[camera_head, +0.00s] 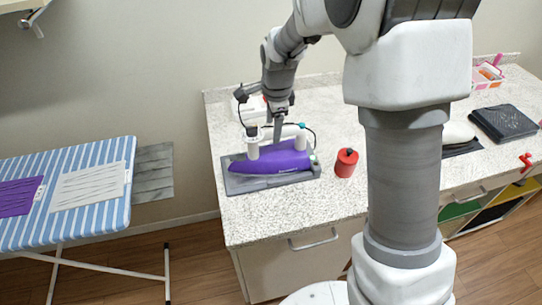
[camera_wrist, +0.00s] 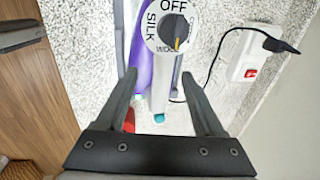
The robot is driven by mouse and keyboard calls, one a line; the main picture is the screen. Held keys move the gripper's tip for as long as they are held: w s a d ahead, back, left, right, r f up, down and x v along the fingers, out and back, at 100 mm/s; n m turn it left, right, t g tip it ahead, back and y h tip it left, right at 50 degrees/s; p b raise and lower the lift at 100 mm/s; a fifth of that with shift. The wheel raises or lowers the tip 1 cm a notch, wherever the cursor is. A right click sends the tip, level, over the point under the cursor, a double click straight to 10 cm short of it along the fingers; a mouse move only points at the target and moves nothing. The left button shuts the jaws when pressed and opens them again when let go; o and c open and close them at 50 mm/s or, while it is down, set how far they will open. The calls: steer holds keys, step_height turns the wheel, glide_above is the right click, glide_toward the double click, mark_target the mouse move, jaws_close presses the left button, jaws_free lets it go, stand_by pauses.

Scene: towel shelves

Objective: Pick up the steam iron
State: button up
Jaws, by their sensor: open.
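The steam iron (camera_head: 268,158) has a purple body and a white handle. It lies on a dark grey rest on the counter. In the wrist view, the iron (camera_wrist: 139,55) shows its round dial marked OFF and SILK, and its pale handle runs between my fingers. My gripper (camera_head: 277,133) points down at the iron's handle from above. In the wrist view, my gripper (camera_wrist: 160,76) is open, with one finger on each side of the handle. I cannot tell whether either finger touches it. My arm hides part of the handle in the head view.
A red canister (camera_head: 346,163) stands close to the right of the iron. A white power box (camera_wrist: 252,66) with a cord and red switch is behind it. A striped ironing board (camera_head: 115,165) is at left. The front of the speckled counter (camera_head: 280,220) is clear.

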mark_target(271, 150)
steer(key=shift+w+a+f+p, duration=0.1)
steer(key=shift+w+f+p, duration=0.15)
steer(key=shift+f, duration=1)
steer(key=shift+w+a+f+p, duration=0.1)
steer(key=shift+w+f, duration=0.3)
steer(key=shift+f, duration=0.9)
steer(key=shift+w+f+p, duration=0.2)
steer(key=shift+w+f, duration=0.1)
steer(key=shift+f, duration=0.95)
jaws_close()
steer(key=shift+w+r, duration=0.1)
steer(key=shift+r, duration=0.05)
